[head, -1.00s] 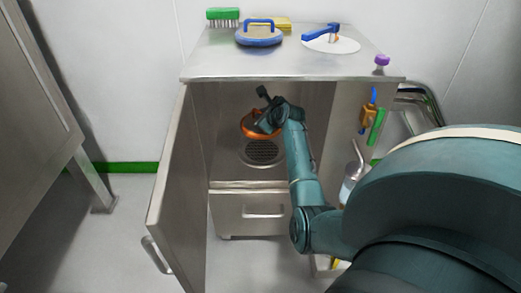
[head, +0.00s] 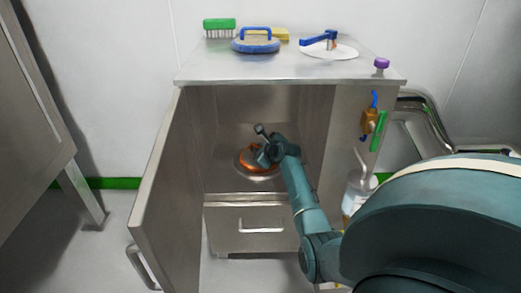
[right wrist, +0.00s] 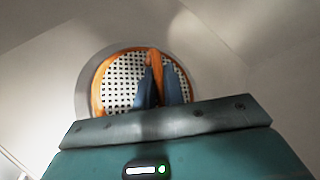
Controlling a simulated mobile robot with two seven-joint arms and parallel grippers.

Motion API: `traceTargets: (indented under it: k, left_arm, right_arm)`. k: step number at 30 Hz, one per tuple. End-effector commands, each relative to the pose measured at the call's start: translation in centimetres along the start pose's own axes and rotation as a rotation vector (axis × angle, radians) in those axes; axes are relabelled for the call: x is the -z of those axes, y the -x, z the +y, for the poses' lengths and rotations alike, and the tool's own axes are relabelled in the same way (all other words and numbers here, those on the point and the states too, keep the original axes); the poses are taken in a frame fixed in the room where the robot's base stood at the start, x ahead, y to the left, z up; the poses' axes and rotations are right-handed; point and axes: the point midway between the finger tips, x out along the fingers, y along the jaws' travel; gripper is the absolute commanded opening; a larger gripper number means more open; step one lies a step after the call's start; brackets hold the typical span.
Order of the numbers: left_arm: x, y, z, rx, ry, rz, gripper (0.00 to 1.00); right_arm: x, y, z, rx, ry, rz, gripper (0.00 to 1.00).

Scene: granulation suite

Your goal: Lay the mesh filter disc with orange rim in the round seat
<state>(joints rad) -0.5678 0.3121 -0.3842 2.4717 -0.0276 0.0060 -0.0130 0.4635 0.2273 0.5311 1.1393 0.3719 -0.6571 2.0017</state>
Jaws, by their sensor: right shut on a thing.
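The mesh filter disc has an orange rim and a white perforated face in the right wrist view (right wrist: 118,88); in the head view the disc (head: 246,162) is inside the open cabinet. My right gripper (right wrist: 160,82) is shut on the disc's orange grip bar. In the head view, this gripper (head: 261,156) reaches into the cabinet from the right and covers part of the disc. I cannot tell whether the disc touches the seat. My left gripper is not in view.
The cabinet door (head: 165,190) stands open on the left. The cabinet top (head: 225,68) holds a green brush (head: 219,24), a blue-handled round lid (head: 256,43) and a white disc with a blue lever (head: 335,50). A drawer (head: 250,225) is below the cabinet opening.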

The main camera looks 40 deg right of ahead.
Motion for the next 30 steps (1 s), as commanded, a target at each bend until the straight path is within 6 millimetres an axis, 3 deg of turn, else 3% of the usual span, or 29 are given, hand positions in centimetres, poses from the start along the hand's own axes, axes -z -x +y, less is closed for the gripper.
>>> traceTargets:
  k: [4,5,13,23,27,30]
  left_arm:
    - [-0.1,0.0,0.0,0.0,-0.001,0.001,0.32]
    - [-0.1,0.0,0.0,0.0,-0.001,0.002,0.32]
    - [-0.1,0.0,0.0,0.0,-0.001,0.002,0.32]
    - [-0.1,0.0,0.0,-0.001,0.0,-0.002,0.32]
    - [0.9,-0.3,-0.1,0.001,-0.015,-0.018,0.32]
    - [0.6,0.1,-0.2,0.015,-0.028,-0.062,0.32]
  right_arm:
    - [0.3,-0.2,0.3,0.0,-0.002,-0.001,0.0]
    - [0.3,-0.3,0.3,0.0,-0.001,-0.001,0.11]
    - [0.3,-0.2,0.3,-0.001,-0.001,0.0,0.32]
    - [-0.1,0.1,0.0,-0.002,0.001,0.001,0.32]
    - [-0.5,2.3,-0.1,-0.003,-0.001,0.0,0.32]
    - [-0.5,4.5,-0.2,-0.003,-0.001,0.001,0.32]
